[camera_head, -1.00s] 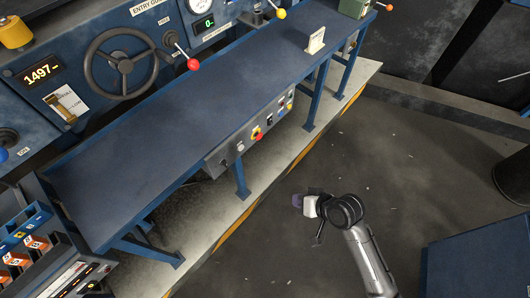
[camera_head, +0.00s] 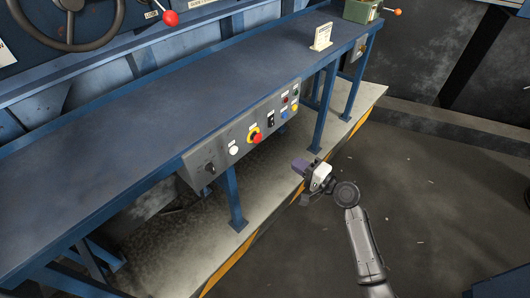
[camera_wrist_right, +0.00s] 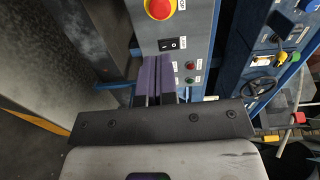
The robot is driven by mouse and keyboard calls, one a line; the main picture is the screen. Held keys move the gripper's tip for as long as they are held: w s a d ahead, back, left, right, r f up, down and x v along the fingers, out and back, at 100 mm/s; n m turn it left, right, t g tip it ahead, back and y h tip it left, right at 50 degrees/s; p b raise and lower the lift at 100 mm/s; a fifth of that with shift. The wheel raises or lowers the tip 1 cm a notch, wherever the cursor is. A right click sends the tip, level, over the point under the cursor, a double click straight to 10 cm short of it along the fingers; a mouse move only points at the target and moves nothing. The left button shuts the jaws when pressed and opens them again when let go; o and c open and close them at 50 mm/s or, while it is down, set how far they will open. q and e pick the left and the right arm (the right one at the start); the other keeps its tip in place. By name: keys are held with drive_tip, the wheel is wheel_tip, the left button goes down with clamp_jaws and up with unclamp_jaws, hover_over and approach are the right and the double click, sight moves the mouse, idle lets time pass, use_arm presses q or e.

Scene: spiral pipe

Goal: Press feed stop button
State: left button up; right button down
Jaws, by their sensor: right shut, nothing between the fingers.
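A grey control panel (camera_head: 222,152) hangs on the front edge of the blue bench. In the right wrist view a small red button (camera_wrist_right: 190,65) and a green button (camera_wrist_right: 190,80) show beside my fingers. Their labels are too small to read. My right gripper (camera_head: 299,167) is shut and empty, in front of and below the panel's right part, apart from it. My left gripper is out of view.
The blue bench (camera_head: 150,110) has a mostly clear top with a small cream block (camera_head: 322,37) on it. Bench legs (camera_head: 235,200) stand behind the panel on a pale plinth with a striped edge. The floor (camera_head: 440,210) around my right arm is open.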

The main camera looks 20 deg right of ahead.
sight(260, 138)
drive_tip(key=shift+w+d+f, duration=0.1)
drive_tip(key=shift+w+d, duration=0.1)
drive_tip(key=shift+w, duration=0.05)
drive_tip(key=b+x, duration=0.4)
drive_tip(key=x, duration=0.8)
drive_tip(key=shift+b+x, duration=0.45)
drive_tip(key=shift+x, duration=0.55)
